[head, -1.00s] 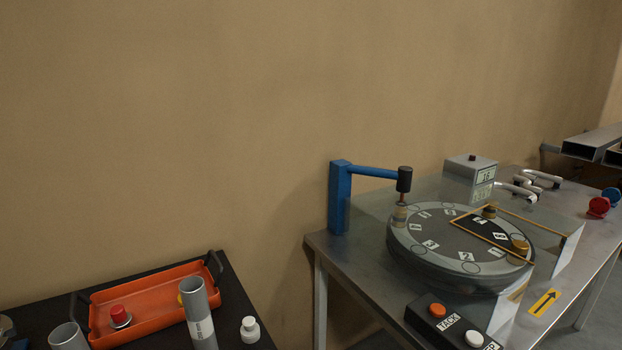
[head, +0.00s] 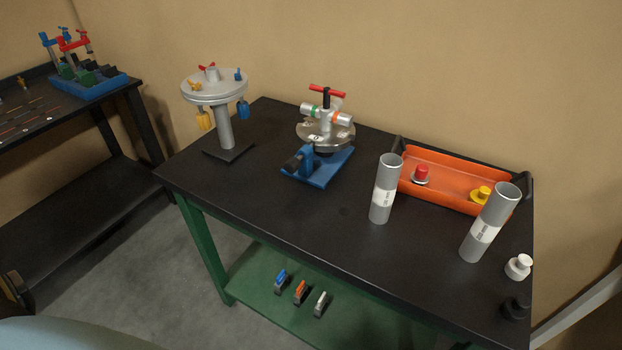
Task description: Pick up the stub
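Nothing in view is plainly marked as the stub, and I cannot tell which piece it is. Two grey tubes with white labels stand on the black-topped table (head: 290,228): a left tube (head: 384,190) and a right tube (head: 489,224). A small white knobbed piece (head: 518,267) and a small black one (head: 515,307) stand at the table's right end. An orange tray (head: 450,165) holds a red-topped piece (head: 421,174) and a yellow piece (head: 480,194). Neither of my grippers is in view.
A blue-based fixture (head: 322,172) with a red handle and a round grey stand (head: 224,125) with hanging tags occupy the table's back left. Several coloured clips lie on the green lower shelf (head: 255,290). Another bench (head: 60,110) stands at left. The table's front middle is clear.

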